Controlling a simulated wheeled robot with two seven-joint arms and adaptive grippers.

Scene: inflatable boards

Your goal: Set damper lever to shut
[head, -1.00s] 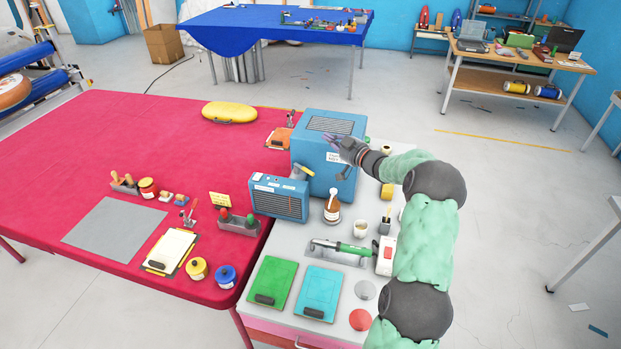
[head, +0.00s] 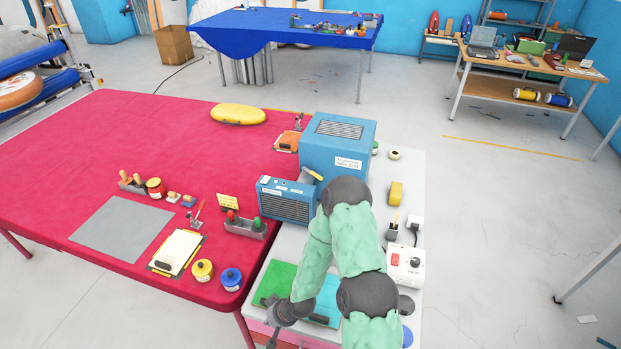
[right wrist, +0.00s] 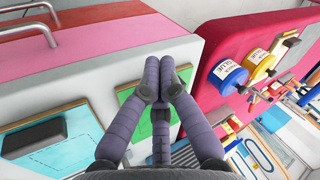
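The damper lever (head: 313,174), with a yellow handle, stands at the small blue vented unit (head: 284,205) in front of the big blue box (head: 337,145). Its marked positions are too small to read. My right gripper (head: 271,338) is low in the head view, over the green panel's (head: 277,279) near edge and well in front of the lever. In the right wrist view, my right gripper (right wrist: 166,65) has its fingertips drawn together with nothing visible between them. The lever is not seen in that view. My left gripper is not in view.
A cyan panel (head: 329,297) lies beside the green one, partly behind my right arm. A white switch box (head: 405,268) stands at the grey bench's right side. The red table (head: 110,210) holds a clipboard (head: 178,252), jars and a tool caddy (head: 245,228).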

